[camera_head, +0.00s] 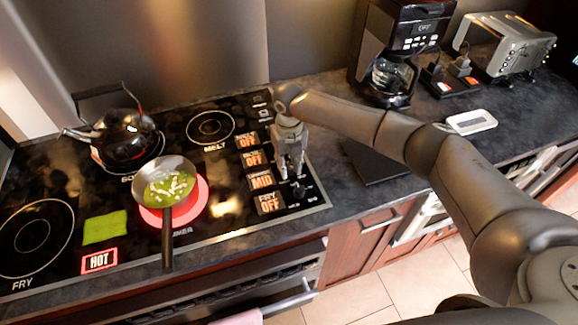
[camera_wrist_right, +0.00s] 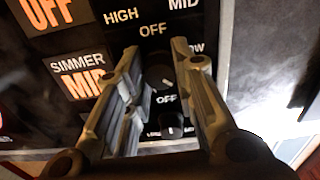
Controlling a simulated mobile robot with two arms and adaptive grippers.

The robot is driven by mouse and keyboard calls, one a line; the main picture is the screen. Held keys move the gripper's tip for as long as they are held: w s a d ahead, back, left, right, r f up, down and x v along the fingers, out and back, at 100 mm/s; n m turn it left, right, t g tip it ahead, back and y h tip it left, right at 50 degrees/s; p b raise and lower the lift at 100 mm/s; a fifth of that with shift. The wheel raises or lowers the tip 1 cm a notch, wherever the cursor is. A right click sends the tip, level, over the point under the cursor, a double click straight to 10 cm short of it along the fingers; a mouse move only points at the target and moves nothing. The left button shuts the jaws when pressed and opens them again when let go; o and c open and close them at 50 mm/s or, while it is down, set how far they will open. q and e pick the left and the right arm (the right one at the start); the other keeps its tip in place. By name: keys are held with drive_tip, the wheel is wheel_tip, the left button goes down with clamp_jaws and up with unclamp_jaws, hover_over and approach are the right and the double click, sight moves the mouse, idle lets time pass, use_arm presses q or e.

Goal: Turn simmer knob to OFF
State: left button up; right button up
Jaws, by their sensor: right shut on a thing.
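The simmer knob (camera_wrist_right: 160,78) is a dark round knob on the black control strip, between my right gripper's fingers in the wrist view. The simmer display (camera_head: 262,181) reads MID in orange; it also shows in the wrist view (camera_wrist_right: 82,80). My right gripper (camera_head: 291,176) points down at the knob column and is shut on the simmer knob; its fingers (camera_wrist_right: 156,50) stand on either side of it in the wrist view. The fingers hide most of the knob in the head view. My left gripper is not in view.
Another knob (camera_wrist_right: 172,126) sits close below. The other burner displays read OFF. A pan (camera_head: 165,180) with green contents stands on the red glowing burner (camera_head: 196,207), beside a HOT sign (camera_head: 99,261). A black kettle (camera_head: 124,135) stands behind. A coffee maker (camera_head: 395,50) stands at the back right.

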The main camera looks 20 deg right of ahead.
drive_tip(key=n+b, duration=1)
drive_tip(key=b, duration=0.1)
drive_tip(key=shift+w+f+n, duration=0.1)
drive_tip(key=shift+f+n, duration=0.05)
drive_tip(key=shift+n, duration=0.25)
drive_tip(key=n+b, duration=0.2)
drive_tip(key=shift+n+b, duration=0.3)
drive_tip(key=n+b, duration=0.2)
drive_tip(key=shift+n, duration=0.4)
drive_tip(key=n+b, duration=0.1)
drive_tip(key=n, duration=0.2)
drive_tip(key=shift+n+b, duration=0.3)
drive_tip(key=shift+b, duration=0.1)
drive_tip(key=n+b, duration=0.1)
drive_tip(key=n, duration=0.2)
drive_tip(key=shift+r+n+b, duration=0.2)
drive_tip(key=shift+n+b, duration=0.3)
drive_tip(key=shift+n, duration=1.3)
drive_tip(key=o, duration=1)
drive_tip(key=shift+o, duration=0.2)
